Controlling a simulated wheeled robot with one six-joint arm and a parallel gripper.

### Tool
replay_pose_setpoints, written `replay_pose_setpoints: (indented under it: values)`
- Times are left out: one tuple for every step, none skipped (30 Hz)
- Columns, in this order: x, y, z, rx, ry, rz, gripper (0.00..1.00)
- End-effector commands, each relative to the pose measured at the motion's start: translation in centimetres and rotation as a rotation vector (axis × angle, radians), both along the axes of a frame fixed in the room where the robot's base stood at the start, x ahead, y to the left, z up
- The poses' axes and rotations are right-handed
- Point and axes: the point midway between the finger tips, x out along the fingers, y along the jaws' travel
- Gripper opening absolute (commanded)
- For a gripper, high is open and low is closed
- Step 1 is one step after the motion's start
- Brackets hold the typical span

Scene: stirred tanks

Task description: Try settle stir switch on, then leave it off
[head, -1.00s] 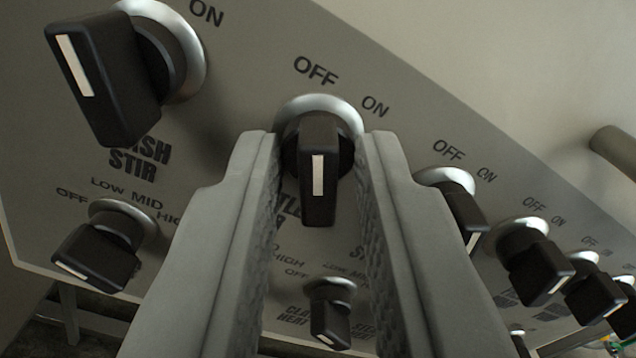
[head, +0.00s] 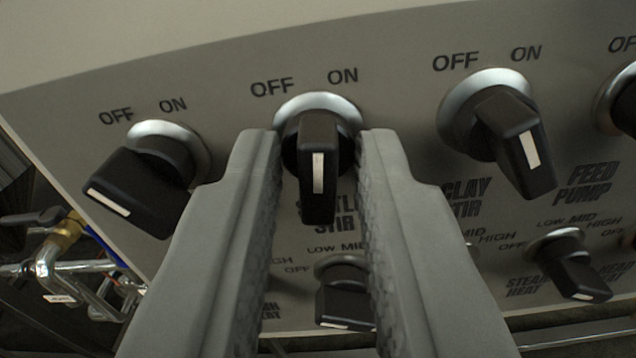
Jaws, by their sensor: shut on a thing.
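The settle stir switch (head: 318,195) is a black knob with a white line on its grip and a silver collar. It sits mid-view on the grey panel (head: 400,85), with OFF at upper left and ON just right of its top. Its top lies between the two words, nearer ON. My gripper (head: 320,150) is shut on this knob, one jaw on each side. The label below it is partly hidden by the jaws; only part of its first word and STIR show.
A clay stir knob (head: 515,145) stands close on the right, and another OFF/ON knob (head: 140,190) on the left. Smaller OFF/LOW/MID/HIGH knobs sit below, one (head: 345,305) partly behind the right jaw and one (head: 572,268) at lower right. Pipes (head: 75,265) show at lower left.

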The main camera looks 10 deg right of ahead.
Motion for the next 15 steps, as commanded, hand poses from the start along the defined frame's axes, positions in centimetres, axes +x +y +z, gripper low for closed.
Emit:
replay_pose_setpoints:
  values:
    - [-0.01, 0.02, -0.01, 0.036, -0.013, 0.0, 0.0]
    - [-0.01, 0.02, -0.02, 0.06, -0.022, 0.0, 0.0]
    - [-0.01, 0.02, -0.02, 0.09, -0.033, 0.0, 0.0]
    - [-0.01, 0.02, -0.01, 0.112, -0.041, 0.0, 0.0]
    - [-0.02, 0.01, -0.01, 0.133, -0.048, 0.0, 0.0]
    - [-0.02, 0.01, -0.02, 0.16, -0.058, 0.0, 0.0]
    - [-0.02, 0.01, -0.02, 0.18, -0.065, 0.0, 0.0]
    - [-0.02, 0.01, -0.02, 0.197, -0.072, 0.0, 0.0]
    - [-0.02, 0.01, -0.02, 0.22, -0.08, 0.0, 0.0]
    - [-0.02, 0.01, -0.02, 0.237, -0.086, 0.0, 0.0]
    - [-0.02, 0.01, -0.02, 0.251, -0.091, 0.0, 0.0]
    - [-0.02, 0.01, -0.02, 0.269, -0.098, 0.0, 0.0]
    - [-0.02, 0.01, -0.02, 0.281, -0.102, 0.0, 0.0]
    - [-0.02, 0.01, -0.02, 0.293, -0.107, 0.0, 0.0]
    - [-0.02, 0.01, -0.03, 0.305, -0.111, 0.0, 0.0]
